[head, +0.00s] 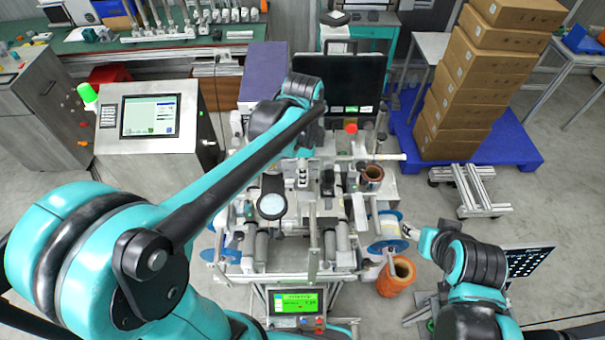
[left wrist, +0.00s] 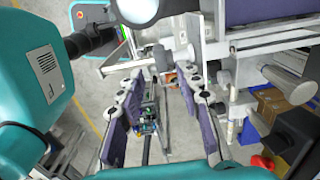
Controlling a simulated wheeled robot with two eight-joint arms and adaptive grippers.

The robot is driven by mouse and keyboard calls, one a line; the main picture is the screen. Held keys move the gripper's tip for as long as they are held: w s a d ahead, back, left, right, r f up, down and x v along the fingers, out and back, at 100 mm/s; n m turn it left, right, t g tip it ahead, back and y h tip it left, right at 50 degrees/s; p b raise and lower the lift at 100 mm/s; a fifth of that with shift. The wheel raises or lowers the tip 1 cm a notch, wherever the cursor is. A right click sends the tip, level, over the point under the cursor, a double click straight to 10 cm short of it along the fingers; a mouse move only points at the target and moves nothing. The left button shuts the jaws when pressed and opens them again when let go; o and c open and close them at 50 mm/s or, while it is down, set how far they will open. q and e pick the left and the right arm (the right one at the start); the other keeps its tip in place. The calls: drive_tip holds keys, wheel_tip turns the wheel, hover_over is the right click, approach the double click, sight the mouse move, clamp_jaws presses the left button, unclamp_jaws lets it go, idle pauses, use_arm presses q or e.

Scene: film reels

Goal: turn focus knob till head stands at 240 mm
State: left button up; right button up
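The machine (head: 262,232) with the head stands in the middle of the head view. A silver round knob (left wrist: 290,85) shows at the right of the left wrist view, on a pale bracket; I cannot tell for sure that it is the focus knob. My left gripper (left wrist: 161,80) is open, with nothing between its purple-padded fingers, and the silver knob lies to the right of them. In the head view its arm reaches over the machine and mostly hides the gripper. My right gripper (head: 424,238) is beside the blue reel (head: 385,223); its fingers are too small to judge.
A small green display (head: 297,302) is at the machine's front; its figures are unreadable. A red knob (head: 351,128) stands at the back. An orange-brown roll (head: 397,277) is near my right gripper. A control cabinet (head: 150,117) stands left, stacked cartons (head: 480,75) right.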

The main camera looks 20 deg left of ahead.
use_arm(q)
drive_tip(key=f, duration=0.5)
drive_tip(key=shift+w, duration=0.25)
drive_tip(key=shift+s, duration=0.15)
drive_tip(key=shift+c, duration=0.4)
drive_tip(key=shift+f, duration=0.15)
clamp_jaws()
